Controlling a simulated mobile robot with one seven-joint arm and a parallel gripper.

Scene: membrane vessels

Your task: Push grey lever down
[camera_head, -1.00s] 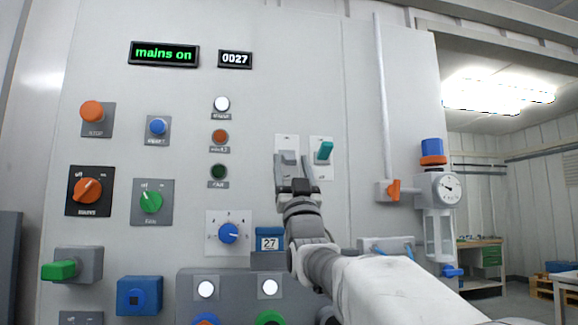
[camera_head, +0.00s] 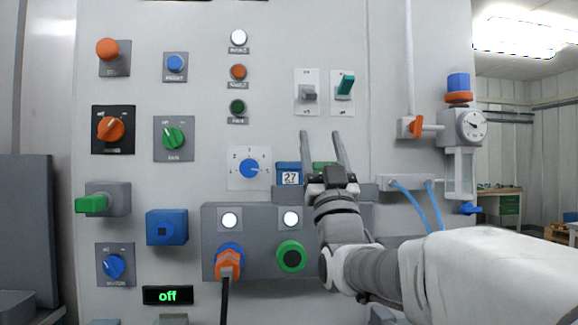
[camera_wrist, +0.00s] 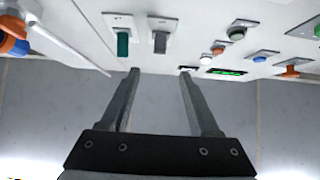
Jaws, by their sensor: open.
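The grey lever (camera_head: 308,95) sticks out of a white plate on the panel, left of a teal lever (camera_head: 346,84). Its tip sits lower than the teal lever's raised tip, so it looks tilted outward or downward. My gripper (camera_head: 321,134) is open and empty, its fingers pointing up just below the two lever plates in the head view. In the wrist view the grey lever (camera_wrist: 160,42) appears beyond the gap between my open fingertips (camera_wrist: 160,74), apart from them. The teal lever (camera_wrist: 123,44) is beside it there.
A blue rotary knob (camera_head: 249,168) is to the left. A pipe with an orange valve handle (camera_head: 416,127) and gauge (camera_head: 473,125) stands to the right.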

